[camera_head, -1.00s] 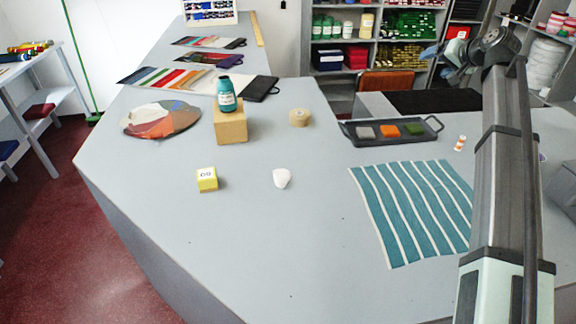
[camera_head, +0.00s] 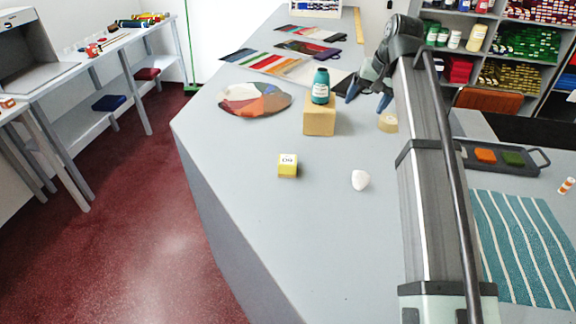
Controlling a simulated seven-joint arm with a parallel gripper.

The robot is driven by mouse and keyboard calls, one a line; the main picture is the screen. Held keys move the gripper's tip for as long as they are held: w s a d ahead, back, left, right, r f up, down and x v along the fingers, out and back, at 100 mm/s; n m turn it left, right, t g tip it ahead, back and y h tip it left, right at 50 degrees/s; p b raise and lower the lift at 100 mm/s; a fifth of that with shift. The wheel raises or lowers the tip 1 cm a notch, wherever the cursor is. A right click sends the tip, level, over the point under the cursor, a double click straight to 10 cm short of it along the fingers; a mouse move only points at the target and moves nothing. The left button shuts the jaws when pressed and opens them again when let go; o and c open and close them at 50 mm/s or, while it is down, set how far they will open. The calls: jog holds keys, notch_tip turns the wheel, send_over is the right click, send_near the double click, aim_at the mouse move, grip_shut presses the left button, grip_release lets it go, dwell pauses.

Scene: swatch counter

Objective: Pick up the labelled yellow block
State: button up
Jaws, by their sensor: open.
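The yellow block (camera_head: 287,166) sits on the grey counter at the centre left, with a white label on top that bears dark marks. Nothing touches it. My gripper (camera_head: 366,97) is open and empty. It is above and to the right of the block in the picture, in front of the far part of the counter near the teal bottle.
A white lump (camera_head: 360,180) lies right of the block. Behind stand a cardboard box (camera_head: 319,118) with a teal bottle (camera_head: 320,87) on it, a tape roll (camera_head: 387,123) and a colour palette (camera_head: 254,99). A tray (camera_head: 467,157) and striped cloth (camera_head: 527,250) lie right. The front counter is clear.

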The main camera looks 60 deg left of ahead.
aim_at(287, 159)
jog(key=s+a+f+n+h, duration=0.1)
jog(key=s+a+h, duration=0.15)
jog(key=s, duration=0.85)
jog(key=s+a+n+h, duration=0.1)
jog(key=s+a+h, duration=0.15)
jog(key=s, duration=0.85)
jog(key=shift+y, duration=0.5)
jog(key=f, duration=1.3)
jog(key=shift+w+a+f, duration=0.25)
jog(key=shift+w+f, duration=0.1)
jog(key=shift+w, duration=0.05)
jog(key=shift+c, duration=0.4)
jog(key=c, duration=1)
jog(key=shift+o, duration=0.2)
jog(key=shift+r, duration=0.1)
